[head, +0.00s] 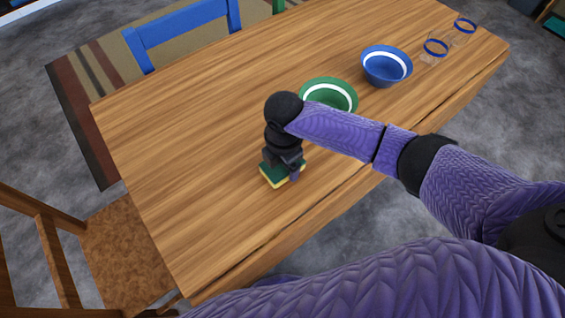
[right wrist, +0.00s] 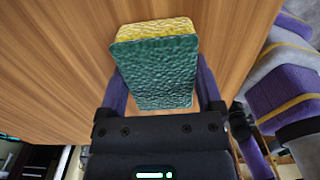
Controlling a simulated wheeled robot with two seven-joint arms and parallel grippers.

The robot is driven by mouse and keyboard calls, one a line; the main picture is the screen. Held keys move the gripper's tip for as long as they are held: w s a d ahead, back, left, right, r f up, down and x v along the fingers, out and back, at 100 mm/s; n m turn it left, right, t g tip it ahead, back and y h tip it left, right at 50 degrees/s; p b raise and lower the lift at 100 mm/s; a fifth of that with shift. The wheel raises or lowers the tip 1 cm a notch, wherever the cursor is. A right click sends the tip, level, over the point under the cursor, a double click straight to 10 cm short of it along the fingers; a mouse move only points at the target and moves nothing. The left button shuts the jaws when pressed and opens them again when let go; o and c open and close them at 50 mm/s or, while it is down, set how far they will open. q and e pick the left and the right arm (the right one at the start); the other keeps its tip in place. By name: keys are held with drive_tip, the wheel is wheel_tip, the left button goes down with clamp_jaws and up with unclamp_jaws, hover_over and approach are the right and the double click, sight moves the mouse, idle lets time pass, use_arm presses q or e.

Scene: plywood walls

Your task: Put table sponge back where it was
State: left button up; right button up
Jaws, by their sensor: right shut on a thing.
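The sponge (head: 272,177), green on one face and yellow on the other, is at the near part of the wooden table (head: 190,150). My right gripper (head: 287,172) is shut on it from above. In the right wrist view the sponge (right wrist: 156,70) sits between the two purple fingers of the gripper (right wrist: 160,85), with its green face toward the camera and a yellow edge behind. I cannot tell whether the sponge touches the tabletop. My left gripper is not in view.
A green bowl (head: 330,83) stands just beyond my right arm, partly hidden by it. A blue bowl (head: 386,72) and two blue-rimmed glasses (head: 435,49) stand farther right. The table's left part is clear. A blue chair (head: 185,24) and a wooden chair (head: 120,250) stand at the edges.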

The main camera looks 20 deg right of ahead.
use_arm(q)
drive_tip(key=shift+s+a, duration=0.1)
use_arm(e)
drive_tip(key=o, duration=0.8)
drive_tip(key=shift+f, duration=0.1)
drive_tip(key=shift+o, duration=0.8)
use_arm(q)
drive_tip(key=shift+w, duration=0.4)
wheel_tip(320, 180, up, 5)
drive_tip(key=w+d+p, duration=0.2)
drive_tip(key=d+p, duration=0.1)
drive_tip(key=p, duration=0.2)
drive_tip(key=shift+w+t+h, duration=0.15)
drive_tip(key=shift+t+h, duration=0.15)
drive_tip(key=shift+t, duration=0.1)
use_arm(e)
wheel_tip(320, 180, up, 12)
